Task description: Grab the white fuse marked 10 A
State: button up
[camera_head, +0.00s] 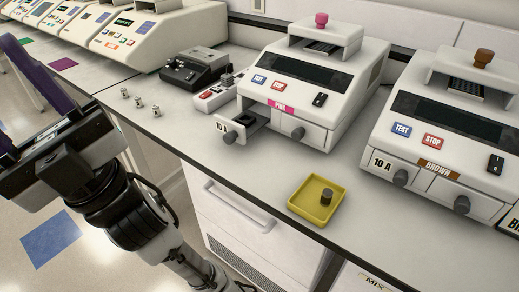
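Three small pale cylinders with metallic tops stand on the bench left of centre: a left one (125,92), a middle one (138,101) and a right one (156,111). They look like fuses, but any marking on them is too small to read. A dark grey cylinder (326,197) stands in a yellow tray (303,206) near the bench edge. The pink-labelled cycler (312,75) has an open front drawer (228,131) marked 10 A. My gripper (25,112) is at the left edge, off the bench and apart from the cylinders. Its fingertips are not clear.
A brown-labelled cycler (450,115), also marked 10 A, stands at right with its front drawers shut. The bench front between cylinders and tray is mostly clear.

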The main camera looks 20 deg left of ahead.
aim_at(157, 112)
jog(key=i+j+u, duration=0.15)
jog(key=j+u, duration=0.15)
jog(key=j, duration=0.15)
jog(key=i+j+u, duration=0.3)
jog(key=j, duration=0.15)
jog(key=i+j+u, duration=0.1)
jog(key=j+u, duration=0.2)
jog(key=j, duration=0.1)
